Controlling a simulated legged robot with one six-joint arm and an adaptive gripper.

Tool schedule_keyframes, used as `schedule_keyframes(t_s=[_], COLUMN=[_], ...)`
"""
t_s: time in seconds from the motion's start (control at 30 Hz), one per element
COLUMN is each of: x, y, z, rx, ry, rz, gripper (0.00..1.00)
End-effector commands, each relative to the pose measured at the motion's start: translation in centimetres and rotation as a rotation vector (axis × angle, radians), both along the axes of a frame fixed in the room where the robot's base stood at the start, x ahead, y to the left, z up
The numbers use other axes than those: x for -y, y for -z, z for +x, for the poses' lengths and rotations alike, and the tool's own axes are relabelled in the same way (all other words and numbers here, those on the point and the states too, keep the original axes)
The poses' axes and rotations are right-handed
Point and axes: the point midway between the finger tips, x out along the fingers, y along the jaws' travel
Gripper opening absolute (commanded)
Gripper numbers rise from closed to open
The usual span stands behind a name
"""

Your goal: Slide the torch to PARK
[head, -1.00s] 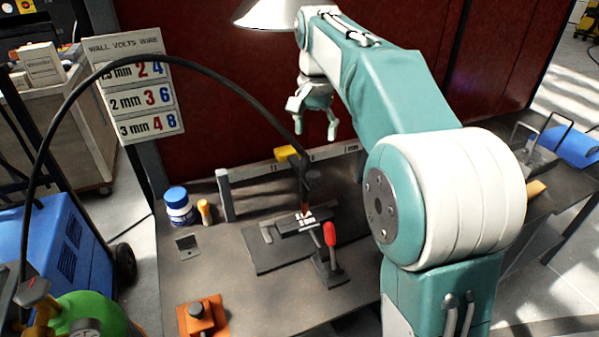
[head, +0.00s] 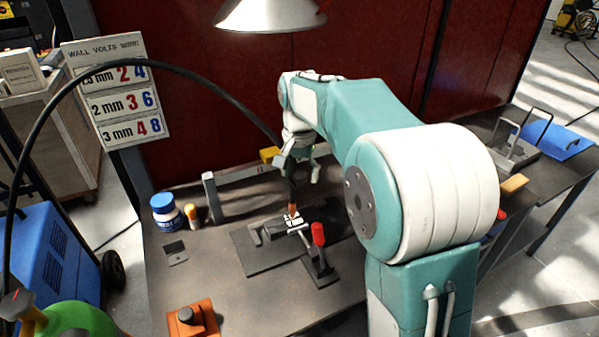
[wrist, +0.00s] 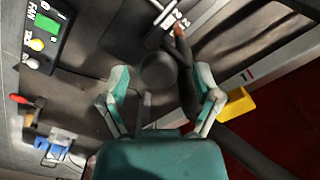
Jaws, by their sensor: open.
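The torch (head: 293,196) is dark with a copper-coloured tip, hanging at the rail above the clamped workpiece (head: 290,222). A black hose arcs from it to the left. My gripper (head: 299,172) is open, its fingers around the torch's upper part in the head view. In the wrist view my gripper (wrist: 162,92) has its fingers wide apart. A round dark knob (wrist: 158,70) and the torch's dark body (wrist: 187,82) show between them. I cannot tell whether either finger touches. The grey rail (head: 236,177) carries a yellow piece (head: 270,155). No PARK mark is readable.
A red-handled clamp (head: 318,236) stands in front of the workpiece. A blue-capped jar (head: 165,212) stands at the bench's left, an orange block (head: 193,318) at its front. A lamp shade (head: 270,14) hangs above. The volts chart (head: 118,90) stands at left.

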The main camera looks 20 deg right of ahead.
Motion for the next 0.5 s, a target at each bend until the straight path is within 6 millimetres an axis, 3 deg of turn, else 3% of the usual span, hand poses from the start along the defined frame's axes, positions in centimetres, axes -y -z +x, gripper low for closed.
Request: schedule_keyframes(t_s=[0.1, 0.13, 0.3, 0.5], x=[0.00, 0.00, 0.00, 0.08], y=[-0.02, -0.02, -0.02, 0.05], z=[0.00, 0.00, 0.01, 0.05], rx=[0.000, 0.000, 0.000, -0.001], ry=[0.000, 0.000, 0.000, 0.000], rz=[0.000, 0.000, 0.000, 0.001], gripper=[0.81, 0.73, 0.00, 0.00])
